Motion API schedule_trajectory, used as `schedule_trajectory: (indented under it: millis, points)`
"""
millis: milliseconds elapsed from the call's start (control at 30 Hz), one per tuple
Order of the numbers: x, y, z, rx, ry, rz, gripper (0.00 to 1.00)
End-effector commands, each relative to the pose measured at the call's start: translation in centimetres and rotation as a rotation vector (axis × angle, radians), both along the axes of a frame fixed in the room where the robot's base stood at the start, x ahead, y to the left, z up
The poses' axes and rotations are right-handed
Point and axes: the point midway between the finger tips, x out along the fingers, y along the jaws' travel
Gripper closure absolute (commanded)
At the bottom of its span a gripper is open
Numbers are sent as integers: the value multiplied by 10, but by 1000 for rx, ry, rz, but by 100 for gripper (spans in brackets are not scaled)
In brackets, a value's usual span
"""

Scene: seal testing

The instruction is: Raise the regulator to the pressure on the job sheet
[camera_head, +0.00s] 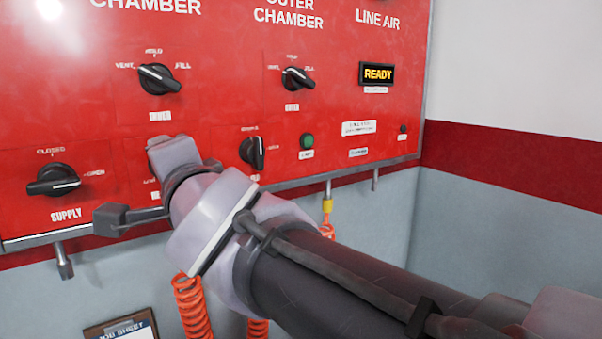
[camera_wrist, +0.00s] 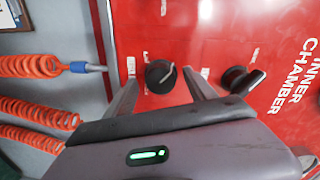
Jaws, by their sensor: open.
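In the wrist view a dark round knob (camera_wrist: 160,76) with a pale pointer line sits on the red panel between my open fingers. I cannot read its label, so I cannot confirm it is the regulator. My gripper (camera_wrist: 163,82) is open, one finger on each side of the knob; contact is not clear. In the head view my gripper (camera_head: 132,182) stands in front of the lower panel, between the SUPPLY knob and another black knob, and hides the knob there. The job sheet (camera_head: 130,331) on its clipboard is cut off at the bottom edge; its pressure is not visible.
The SUPPLY knob (camera_head: 53,181) is left of my gripper. The inner selector (camera_head: 159,79) is above it, the outer selector (camera_head: 297,79) farther right. Another black knob (camera_head: 252,152) and a green button (camera_head: 307,140) are to its right. Orange coiled hoses (camera_head: 190,305) hang below.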

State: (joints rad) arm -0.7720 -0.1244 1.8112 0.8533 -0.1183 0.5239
Motion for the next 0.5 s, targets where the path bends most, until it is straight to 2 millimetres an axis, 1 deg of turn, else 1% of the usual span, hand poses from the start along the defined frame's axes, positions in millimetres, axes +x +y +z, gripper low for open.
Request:
schedule_trajectory:
  millis: [33, 167, 300, 400, 500]
  points:
    - [-8, -7, 3, 2, -2, 1, 36]
    - [-37, -31, 7, 3, -2, 1, 36]
    - [-69, -57, 11, 2, -2, 2, 36]
    - [-90, -75, 13, 3, -1, 2, 36]
    - [-106, -88, 13, 2, -2, 2, 36]
